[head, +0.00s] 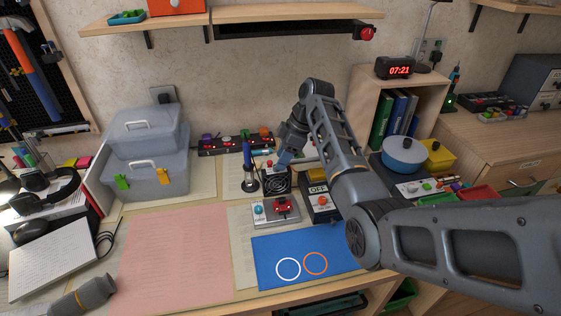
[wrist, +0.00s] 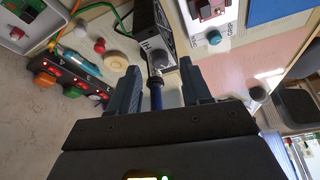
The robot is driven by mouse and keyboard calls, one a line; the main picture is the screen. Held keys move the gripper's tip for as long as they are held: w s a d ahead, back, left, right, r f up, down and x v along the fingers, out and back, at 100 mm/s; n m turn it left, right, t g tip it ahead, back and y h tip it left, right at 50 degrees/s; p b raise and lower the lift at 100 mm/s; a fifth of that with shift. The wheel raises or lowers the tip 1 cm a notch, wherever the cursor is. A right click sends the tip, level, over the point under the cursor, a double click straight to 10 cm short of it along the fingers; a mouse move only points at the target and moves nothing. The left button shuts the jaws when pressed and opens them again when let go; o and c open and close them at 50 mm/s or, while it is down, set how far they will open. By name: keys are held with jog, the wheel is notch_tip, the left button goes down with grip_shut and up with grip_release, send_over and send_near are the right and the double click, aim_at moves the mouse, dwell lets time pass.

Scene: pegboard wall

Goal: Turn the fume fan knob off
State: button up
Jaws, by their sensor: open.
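The fume fan (head: 277,182) is a small black box with a round grille, standing on the bench in the head view. My gripper (head: 283,157) is above and behind the fan box in the head view. In the wrist view my gripper (wrist: 158,83) is open, with its two dark blue fingers apart and the knob beyond them, not touched. The knob is not clearly visible in the head view.
A blue-handled soldering iron (head: 248,160) stands upright just left of the fan; it also shows between the fingers in the wrist view (wrist: 156,95). A power strip (head: 228,145) lies behind.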

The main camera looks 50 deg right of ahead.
jog(key=shift+v, duration=2.7)
